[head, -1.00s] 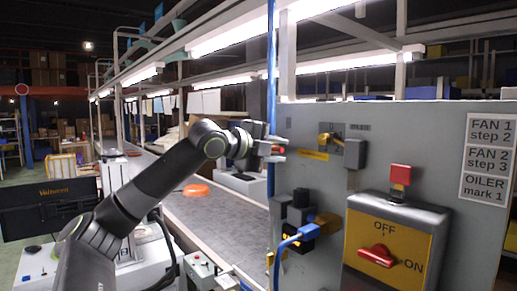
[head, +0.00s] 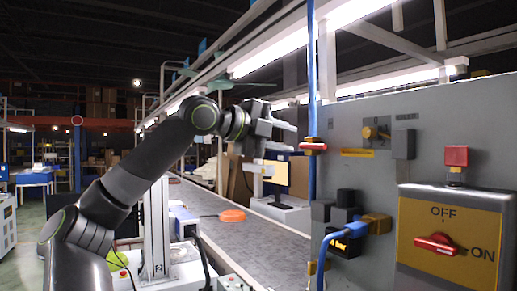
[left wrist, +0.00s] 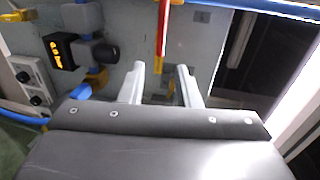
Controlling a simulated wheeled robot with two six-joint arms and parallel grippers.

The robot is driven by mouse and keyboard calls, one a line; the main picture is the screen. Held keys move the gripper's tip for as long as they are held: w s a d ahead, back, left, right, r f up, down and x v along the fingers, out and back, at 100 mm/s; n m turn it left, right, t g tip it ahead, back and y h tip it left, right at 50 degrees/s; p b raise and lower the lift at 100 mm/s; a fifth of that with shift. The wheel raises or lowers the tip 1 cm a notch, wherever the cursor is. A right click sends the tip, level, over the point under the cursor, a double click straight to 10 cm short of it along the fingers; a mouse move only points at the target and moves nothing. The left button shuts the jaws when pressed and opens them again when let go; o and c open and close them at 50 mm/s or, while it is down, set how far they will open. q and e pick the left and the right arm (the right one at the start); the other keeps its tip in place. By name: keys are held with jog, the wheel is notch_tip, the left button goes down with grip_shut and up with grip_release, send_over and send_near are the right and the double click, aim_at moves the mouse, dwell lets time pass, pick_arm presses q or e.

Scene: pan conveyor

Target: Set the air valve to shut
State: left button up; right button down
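The air valve is on the upright blue pipe (head: 311,80) at the panel's left edge. Its red handle (head: 313,146) shows nearly edge-on under a small yellow part and looks crosswise to the pipe. In the left wrist view the red lever (left wrist: 162,28) with a yellow edge points down toward the fingers. My left gripper (head: 284,149) is open and empty, left of the valve, with a gap to the handle in the head view. In the left wrist view its two fingers (left wrist: 161,80) stand apart just below the lever's end. My right gripper is not in view.
The conveyor (head: 225,225) with an orange pan (head: 232,215) runs behind my arm.

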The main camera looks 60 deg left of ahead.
pick_arm(q)
jog(key=b+v, duration=0.2)
jog(key=v, duration=0.4)
jog(key=shift+s, duration=0.15)
dwell(0.4)
